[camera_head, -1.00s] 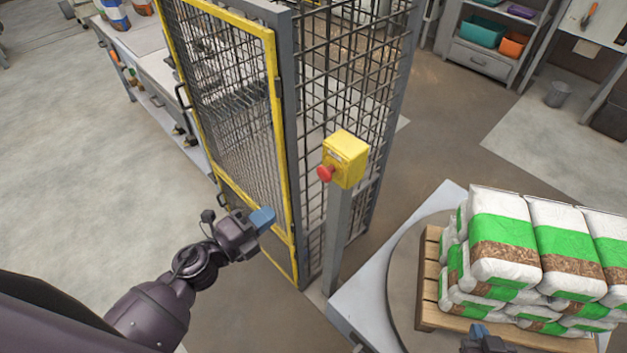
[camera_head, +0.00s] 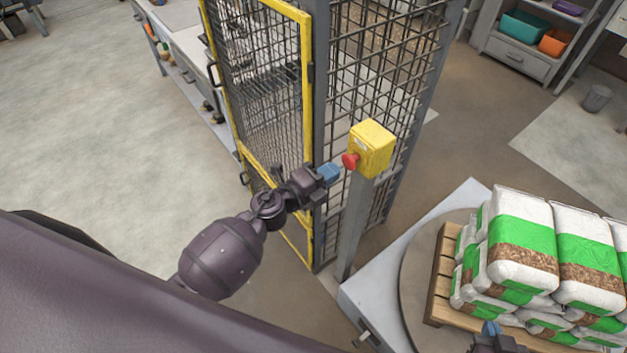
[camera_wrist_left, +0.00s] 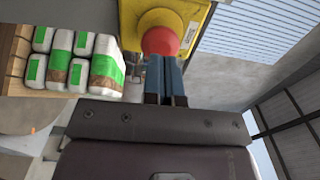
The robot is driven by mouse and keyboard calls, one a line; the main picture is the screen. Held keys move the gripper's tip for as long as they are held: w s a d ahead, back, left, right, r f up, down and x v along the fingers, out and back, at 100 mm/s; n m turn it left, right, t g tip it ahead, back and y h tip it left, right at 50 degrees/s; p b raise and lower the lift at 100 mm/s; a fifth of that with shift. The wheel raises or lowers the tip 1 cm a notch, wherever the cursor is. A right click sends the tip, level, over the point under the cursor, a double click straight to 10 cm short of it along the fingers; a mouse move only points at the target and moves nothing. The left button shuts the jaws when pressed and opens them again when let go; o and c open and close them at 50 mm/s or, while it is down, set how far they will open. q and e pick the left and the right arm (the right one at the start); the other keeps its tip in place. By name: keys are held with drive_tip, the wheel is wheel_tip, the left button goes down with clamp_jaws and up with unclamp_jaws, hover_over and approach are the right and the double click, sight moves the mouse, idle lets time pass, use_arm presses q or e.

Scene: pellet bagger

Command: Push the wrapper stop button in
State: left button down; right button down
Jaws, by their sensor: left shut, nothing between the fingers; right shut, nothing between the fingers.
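The wrapper stop button is a red mushroom button (camera_head: 350,161) on the left face of a yellow box (camera_head: 373,148) on top of a grey post (camera_head: 355,222). My left gripper (camera_head: 333,173) is shut and empty, its blue fingertips just left of and slightly below the button in the head view. In the left wrist view the red button (camera_wrist_left: 160,42) stands straight ahead of the shut fingers (camera_wrist_left: 164,62), with the tips at its lower edge; I cannot tell whether they touch it. My right gripper (camera_head: 491,330) shows at the bottom edge, shut, in front of the pallet.
A mesh guard fence with a yellow-framed door (camera_head: 308,95) stands behind and left of the post. A turntable (camera_head: 418,290) with a wooden pallet (camera_head: 440,285) of stacked white and green bags (camera_head: 522,240) is at the right. Open floor lies to the left.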

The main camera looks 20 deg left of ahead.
sight(351, 160)
use_arm(q)
drive_tip(key=shift+x, duration=1.1)
use_arm(e)
drive_tip(key=shift+s+f, duration=0.25)
drive_tip(key=shift+s, duration=0.2)
